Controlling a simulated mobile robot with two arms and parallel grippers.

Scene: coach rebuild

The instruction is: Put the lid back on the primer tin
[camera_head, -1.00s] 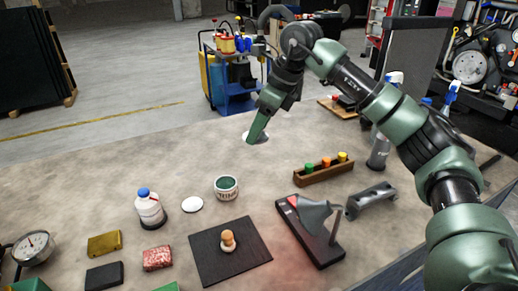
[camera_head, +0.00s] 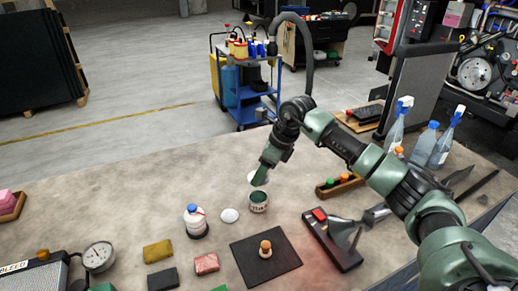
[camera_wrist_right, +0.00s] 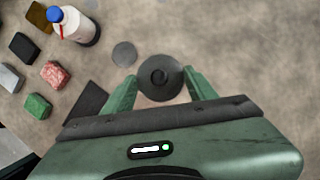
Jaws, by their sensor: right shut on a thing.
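In the right wrist view the lid (camera_wrist_right: 160,94) is a dark disc with a central knob, between the two green fingers of the gripper (camera_wrist_right: 160,80). The tin is not distinguishable in that view. My left gripper is not in view.
A black mat (camera_head: 285,266) with a knobbed item (camera_head: 265,249) lies in front. A wooden rack (camera_head: 327,190) and a metal tool (camera_head: 336,240) are to the right.

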